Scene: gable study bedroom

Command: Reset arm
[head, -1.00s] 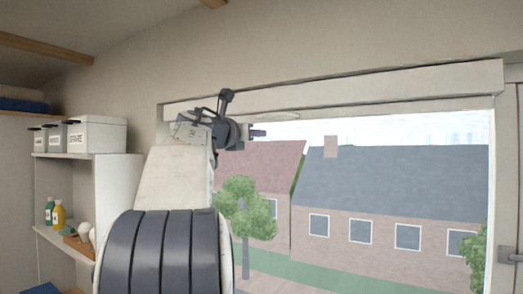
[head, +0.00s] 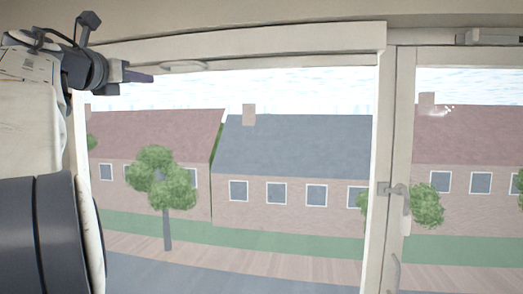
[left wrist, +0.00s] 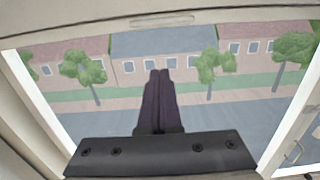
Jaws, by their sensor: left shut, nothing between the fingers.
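My left arm rises at the left edge of the head view, with a pale link and dark ribbed joint. My left gripper (head: 140,77) is at its top, pointing right in front of the upper part of the window. In the left wrist view the two dark fingers (left wrist: 159,76) lie together, shut and empty, with the window and street behind them. My right gripper is in neither view.
A white-framed window (head: 385,150) fills most of the head view, with a roller or box rail (head: 240,46) along its top. A latch (head: 393,189) sits on the upright between two panes. Brick houses (head: 290,190) and a tree (head: 162,180) stand outside.

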